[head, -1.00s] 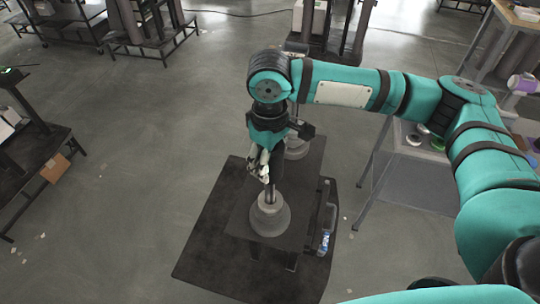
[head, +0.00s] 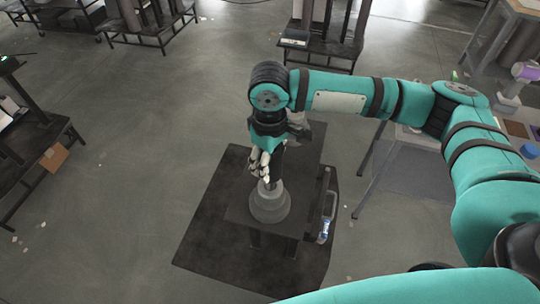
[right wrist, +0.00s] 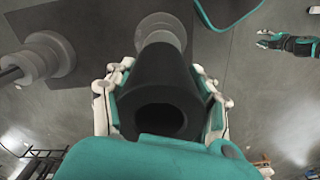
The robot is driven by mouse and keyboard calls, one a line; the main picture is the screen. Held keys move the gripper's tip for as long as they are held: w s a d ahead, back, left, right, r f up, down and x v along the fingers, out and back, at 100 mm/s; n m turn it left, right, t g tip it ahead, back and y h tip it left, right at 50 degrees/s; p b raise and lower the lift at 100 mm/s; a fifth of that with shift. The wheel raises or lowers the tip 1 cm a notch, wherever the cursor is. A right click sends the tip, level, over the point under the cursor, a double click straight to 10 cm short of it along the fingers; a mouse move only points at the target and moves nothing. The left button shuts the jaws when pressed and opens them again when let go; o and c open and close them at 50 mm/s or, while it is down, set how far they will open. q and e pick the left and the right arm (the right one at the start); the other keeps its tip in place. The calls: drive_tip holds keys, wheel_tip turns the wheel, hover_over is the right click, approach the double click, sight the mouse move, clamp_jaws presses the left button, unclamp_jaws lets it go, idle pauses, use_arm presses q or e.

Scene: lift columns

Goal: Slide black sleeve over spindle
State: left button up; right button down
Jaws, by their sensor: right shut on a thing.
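My right gripper (head: 263,163) is shut on the black sleeve (head: 279,158), a thick dark tube held roughly upright. In the right wrist view the sleeve (right wrist: 158,92) fills the middle between the white and teal fingers, its open near end towards the camera. The grey stepped base of the spindle (head: 270,203) lies directly below the sleeve; it also shows beyond its far end in the right wrist view (right wrist: 160,30). The spindle's rod is hidden, so I cannot tell how far the sleeve is around it.
The spindle stands on a dark low table (head: 300,185) over a dark mat (head: 215,235). A second grey spindle base (right wrist: 38,60) with a rod shows left in the right wrist view. Racks (head: 135,20) stand behind; open floor (head: 150,150) lies to the left.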

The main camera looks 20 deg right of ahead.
drive_tip(key=shift+f+b, duration=0.5)
drive_tip(key=shift+f, duration=1.9)
drive_tip(key=shift+c, duration=1.9)
unclamp_jaws()
drive_tip(key=shift+f, duration=0.1)
wheel_tip(320, 180, up, 12)
drive_tip(key=shift+r, duration=0.1)
